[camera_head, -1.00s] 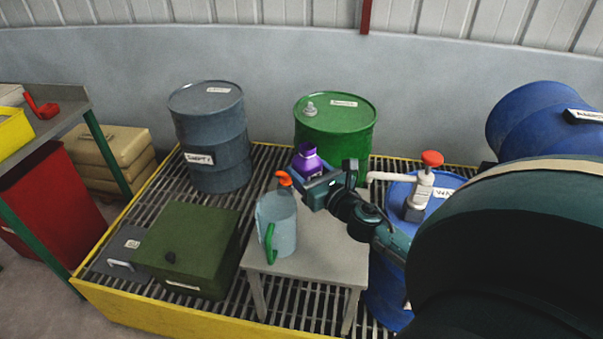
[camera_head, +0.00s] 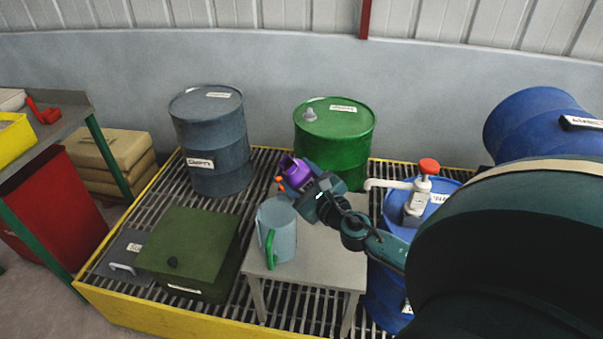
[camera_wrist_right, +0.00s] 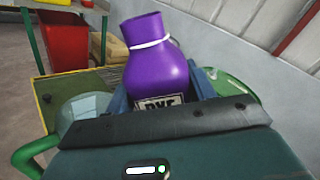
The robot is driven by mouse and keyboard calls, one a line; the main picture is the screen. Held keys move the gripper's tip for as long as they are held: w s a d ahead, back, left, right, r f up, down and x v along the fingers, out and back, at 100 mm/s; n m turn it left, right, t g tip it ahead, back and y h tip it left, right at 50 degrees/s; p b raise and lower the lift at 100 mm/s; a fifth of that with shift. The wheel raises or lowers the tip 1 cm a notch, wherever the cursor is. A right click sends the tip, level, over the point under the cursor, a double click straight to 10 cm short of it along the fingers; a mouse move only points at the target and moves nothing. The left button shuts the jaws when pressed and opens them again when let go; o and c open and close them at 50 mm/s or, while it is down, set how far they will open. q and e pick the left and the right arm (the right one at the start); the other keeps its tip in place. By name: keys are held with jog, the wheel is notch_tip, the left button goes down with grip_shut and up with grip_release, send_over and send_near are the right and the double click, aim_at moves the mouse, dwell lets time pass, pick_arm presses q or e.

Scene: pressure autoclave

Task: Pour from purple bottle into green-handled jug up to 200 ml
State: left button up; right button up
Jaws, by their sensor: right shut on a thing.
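The purple bottle (camera_head: 295,171) is held in my right gripper (camera_head: 308,183), above and behind the jug in the head view. It leans to the left, with its neck towards the jug's side. In the right wrist view the purple bottle (camera_wrist_right: 157,70) shows a white neck ring and a partly hidden label. The pale see-through jug (camera_head: 280,222) stands upright on a small grey table, its green handle (camera_head: 271,250) towards the front. It also shows in the right wrist view (camera_wrist_right: 84,112), left of the bottle. No stream is visible, and I cannot read the jug's level. My left gripper is out of view.
The small grey table (camera_head: 325,262) has bare room right of the jug. A green drum (camera_head: 335,150) stands behind, a blue drum with a pump (camera_head: 420,205) to the right. A green box (camera_head: 190,250) and a grey drum (camera_head: 212,150) are to the left. A small orange part (camera_head: 281,183) shows near the bottle.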

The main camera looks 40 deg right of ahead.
jog(key=shift+d+n, duration=0.45)
jog(key=shift+n, duration=0.65)
jog(key=n, duration=0.2)
jog(key=n+p, duration=0.1)
jog(key=shift+d+f+n, duration=0.4)
jog(key=shift+f+n, duration=0.2)
jog(key=shift+n, duration=0.4)
pick_arm(q)
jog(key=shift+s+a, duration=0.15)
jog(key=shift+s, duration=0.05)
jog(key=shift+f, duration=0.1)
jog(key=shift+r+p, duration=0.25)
jog(key=shift+p, duration=0.05)
pick_arm(e)
jog(key=shift+f+n, duration=0.35)
jog(key=shift+n, duration=0.55)
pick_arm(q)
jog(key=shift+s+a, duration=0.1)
pick_arm(e)
jog(key=shift+f+n, duration=0.4)
jog(key=shift+n, duration=0.5)
pick_arm(q)
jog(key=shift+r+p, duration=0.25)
jog(key=shift+p, duration=0.45)
pick_arm(e)
jog(key=shift+a+r+n, duration=0.1)
jog(key=shift+r+n, duration=0.05)
jog(key=shift+n, duration=0.25)
